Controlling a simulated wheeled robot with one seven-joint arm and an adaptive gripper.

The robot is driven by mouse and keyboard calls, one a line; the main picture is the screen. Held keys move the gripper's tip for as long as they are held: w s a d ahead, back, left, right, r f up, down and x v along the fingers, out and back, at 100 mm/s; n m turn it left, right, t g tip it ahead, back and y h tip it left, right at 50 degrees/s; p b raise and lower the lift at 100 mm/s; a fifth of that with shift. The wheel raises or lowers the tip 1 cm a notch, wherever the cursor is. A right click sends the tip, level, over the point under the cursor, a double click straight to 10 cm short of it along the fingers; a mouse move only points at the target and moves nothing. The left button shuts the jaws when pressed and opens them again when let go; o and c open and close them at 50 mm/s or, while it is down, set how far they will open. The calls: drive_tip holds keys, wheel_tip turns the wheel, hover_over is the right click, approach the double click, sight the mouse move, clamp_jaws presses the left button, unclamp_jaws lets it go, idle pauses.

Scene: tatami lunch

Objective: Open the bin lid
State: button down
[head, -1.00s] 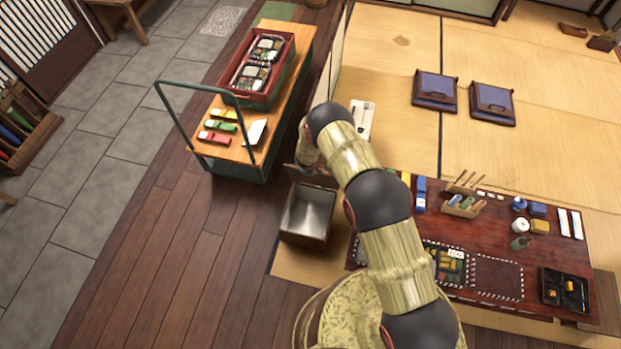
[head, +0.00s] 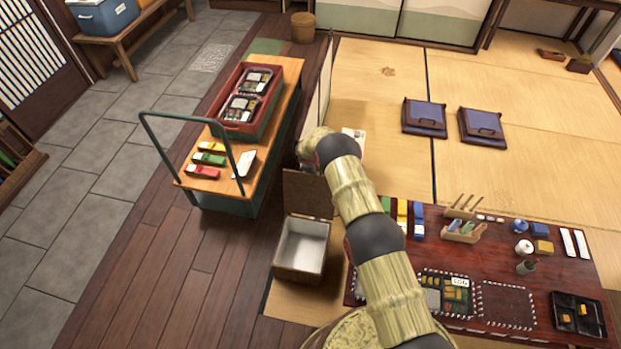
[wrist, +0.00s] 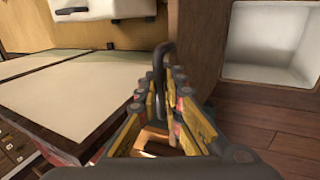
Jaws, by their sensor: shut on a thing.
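The bin (head: 300,262) is a pale box on the floor, its mouth uncovered and its inside empty. Its brown lid (head: 306,193) stands raised, about upright, at the bin's far edge. In the wrist view the lid (wrist: 201,50) is a brown panel beside the bin's pale inside (wrist: 272,48). My gripper (wrist: 168,88) is shut on the lid's dark handle (wrist: 164,52), which rises between the fingertips. In the head view my arm's end is beyond the lid and the fingers are hidden.
A green-framed cart (head: 228,205) with a red tray (head: 236,123) stands left of the bin. A low red table (head: 505,262) with lunch things is on the right, below my arm. Wooden floor (head: 190,290) is clear at front left. Purple cushions (head: 424,117) lie farther back.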

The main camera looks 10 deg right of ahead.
drive_tip(key=shift+w+d+r+b, duration=0.1)
drive_tip(key=shift+w+d+b, duration=0.05)
drive_tip(key=shift+w, duration=0.25)
drive_tip(key=shift+w+d+r+b, duration=0.1)
drive_tip(key=shift+w+b, duration=0.05)
drive_tip(key=shift+w, duration=0.2)
drive_tip(key=c, duration=2.3)
unclamp_jaws()
drive_tip(key=o, duration=0.3)
drive_tip(key=shift+s+f, duration=0.15)
drive_tip(key=shift+s, duration=0.1)
drive_tip(key=v, duration=1.2)
